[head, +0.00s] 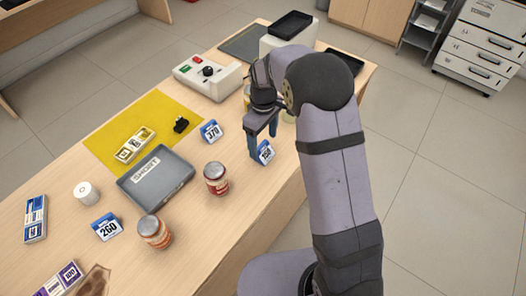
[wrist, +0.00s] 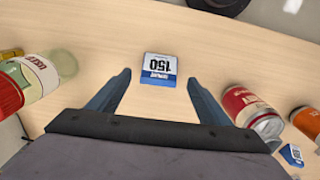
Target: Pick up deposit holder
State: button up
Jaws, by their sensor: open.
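A small blue-and-white holder marked 150 (head: 264,152) stands on the counter below my gripper (head: 262,141). In the wrist view the same holder (wrist: 159,70) sits upside down in the picture, between and just beyond the tips of my gripper (wrist: 159,78). The gripper is open and empty, with a finger on either side of the line to it. Similar holders marked 370 (head: 210,131) and 260 (head: 107,228) stand further left. The small print on them is too fine to read surely, so I cannot tell which is the deposit holder.
A yellow mat (head: 108,137) and a switch box (head: 208,76) lie behind. In the wrist view, a jar (wrist: 250,115) is close to the right finger.

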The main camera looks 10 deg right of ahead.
aim_at(263, 148)
jog(key=shift+w+f+p, duration=0.1)
jog(key=shift+f+p, duration=0.65)
jog(key=shift+f, duration=1.8)
jog(key=c, duration=1.1)
